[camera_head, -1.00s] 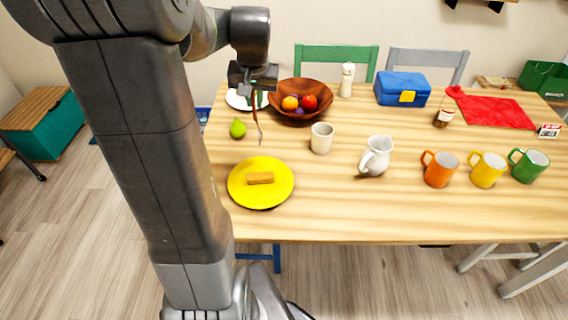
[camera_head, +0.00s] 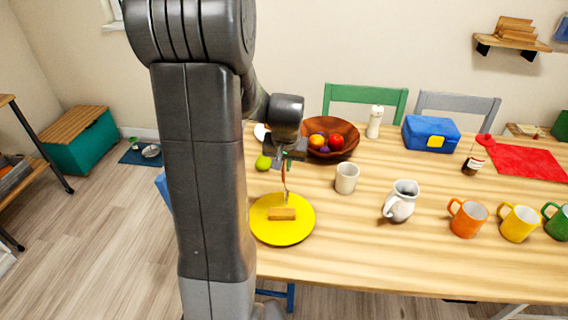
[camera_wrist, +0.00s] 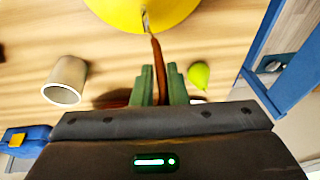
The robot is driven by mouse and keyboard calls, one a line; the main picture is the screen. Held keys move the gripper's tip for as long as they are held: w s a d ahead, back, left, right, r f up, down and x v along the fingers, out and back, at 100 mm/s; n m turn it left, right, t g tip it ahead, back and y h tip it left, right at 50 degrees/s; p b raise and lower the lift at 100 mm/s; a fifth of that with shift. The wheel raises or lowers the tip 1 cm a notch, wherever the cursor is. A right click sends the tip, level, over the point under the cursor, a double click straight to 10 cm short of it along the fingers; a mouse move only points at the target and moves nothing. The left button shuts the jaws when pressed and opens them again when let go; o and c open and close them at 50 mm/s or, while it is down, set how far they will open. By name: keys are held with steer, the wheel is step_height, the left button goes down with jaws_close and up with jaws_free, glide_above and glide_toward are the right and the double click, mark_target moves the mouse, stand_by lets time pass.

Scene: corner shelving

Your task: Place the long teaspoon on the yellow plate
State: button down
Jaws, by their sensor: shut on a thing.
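My gripper (camera_head: 288,160) is shut on the long teaspoon (camera_head: 286,182), which hangs down over the far part of the plate. In the wrist view the teaspoon's brown handle (camera_wrist: 158,68) sits between the green fingers of my gripper (camera_wrist: 160,85). Its metal end (camera_wrist: 146,22) overlaps the plate's edge (camera_wrist: 165,22). I cannot tell whether the tip touches the plate.
A green pear (camera_head: 263,162) and a pale cup (camera_head: 346,178) stand near the plate. A wooden fruit bowl (camera_head: 345,130) is behind. A white jug (camera_head: 402,202) and orange (camera_head: 467,218) and yellow (camera_head: 518,223) mugs stand to the right. The front middle of the table is clear.

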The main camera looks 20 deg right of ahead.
steer(key=shift+f, duration=0.1)
steer(key=shift+f, duration=0.15)
steer(key=c, duration=1.4)
jaws_free()
steer(key=shift+c, duration=0.2)
steer(key=d+v, duration=0.1)
steer(key=v, duration=1.1)
steer(key=shift+a+r, duration=0.25)
steer(key=shift+a, duration=0.3)
